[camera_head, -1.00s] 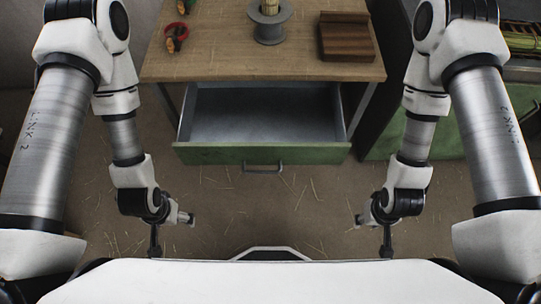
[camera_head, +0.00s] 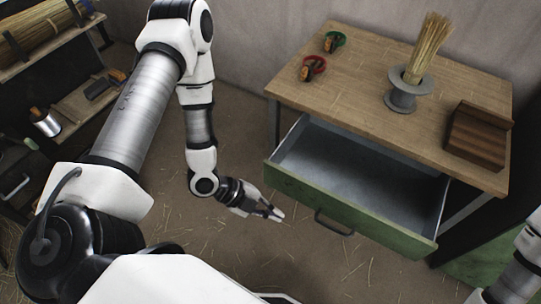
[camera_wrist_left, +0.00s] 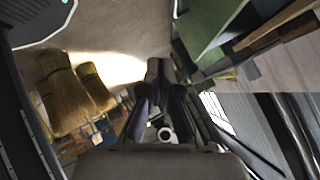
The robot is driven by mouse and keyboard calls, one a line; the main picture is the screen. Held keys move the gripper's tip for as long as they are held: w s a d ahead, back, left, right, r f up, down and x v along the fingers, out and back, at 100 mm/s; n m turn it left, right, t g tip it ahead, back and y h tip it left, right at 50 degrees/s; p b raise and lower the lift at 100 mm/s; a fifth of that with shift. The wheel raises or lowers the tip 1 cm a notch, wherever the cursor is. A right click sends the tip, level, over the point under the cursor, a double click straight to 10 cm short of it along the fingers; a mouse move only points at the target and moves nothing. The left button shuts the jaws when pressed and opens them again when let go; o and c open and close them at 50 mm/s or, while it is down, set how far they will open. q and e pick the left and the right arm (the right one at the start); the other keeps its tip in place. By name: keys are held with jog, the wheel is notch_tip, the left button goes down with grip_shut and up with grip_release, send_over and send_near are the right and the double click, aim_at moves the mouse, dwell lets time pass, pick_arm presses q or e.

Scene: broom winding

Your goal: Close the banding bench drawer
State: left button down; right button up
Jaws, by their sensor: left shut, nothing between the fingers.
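The bench drawer (camera_head: 352,170) is pulled out from under the wooden bench top. Its grey inside looks empty. Its green front (camera_head: 345,213) carries a dark bar handle (camera_head: 333,223). My left gripper (camera_head: 277,214) is shut and empty, in front of the drawer front's left part and apart from it, left of the handle. In the left wrist view my gripper fingers (camera_wrist_left: 160,78) show close together, with a green panel (camera_wrist_left: 207,22) at upper right, likely the drawer front. Only part of my right arm shows at the right edge of the head view; its gripper is out of view.
On the bench top (camera_head: 360,75) stand a grey spool holder (camera_head: 403,98) with straw (camera_head: 428,48), a brown wooden block (camera_head: 476,136), and red-handled (camera_head: 313,66) and green-handled (camera_head: 335,41) tools. Shelves with tools stand at left. The straw-littered floor before the drawer is clear.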

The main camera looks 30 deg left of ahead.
pick_arm(q)
jog(key=a+f+m+t+h+b, duration=0.25)
jog(key=a+t+b, duration=0.25)
jog(key=a+b, duration=0.25)
jog(key=a+f+m+t+h+b, duration=0.1)
jog(key=a+f+m+t+b, duration=0.25)
jog(key=a+b, duration=0.35)
jog(key=b, duration=0.7)
send_near(282, 173)
jog(key=shift+n+t, duration=0.3)
jog(key=shift+t, duration=0.05)
jog(key=x, duration=0.5)
jog(key=shift+s+d+f, duration=0.25)
jog(key=shift+d+f, duration=0.05)
jog(key=shift+d, duration=0.2)
jog(key=shift+w+r, duration=0.15)
jog(key=shift+w, duration=0.4)
pick_arm(e)
notch_tip(282, 173, down, 24)
jog(key=shift+r, duration=0.1)
